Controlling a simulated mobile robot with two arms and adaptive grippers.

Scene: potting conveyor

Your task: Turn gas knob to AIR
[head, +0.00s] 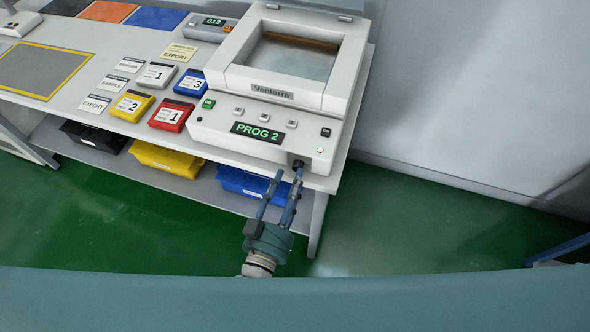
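A white sealing machine labelled Ventorra (272,92) stands at the table's right end, with a green PROG 2 display (257,132) on its front panel. A small black knob (297,163) sits low on the front, right of the display; its marking cannot be read and no AIR label is legible. My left gripper (288,172) is in front of the machine, fingers pointing at the panel. Its two fingers are apart with nothing visible between them. The right fingertip is at or just below the knob; I cannot tell whether it touches. My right gripper is not seen.
Left of the machine lie yellow (132,105), red (171,114) and blue (190,84) numbered blocks, a grey one (157,74) and label cards. Black (95,137), yellow (166,157) and blue (243,182) bins sit on the lower shelf. Green floor (420,225) is open at right.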

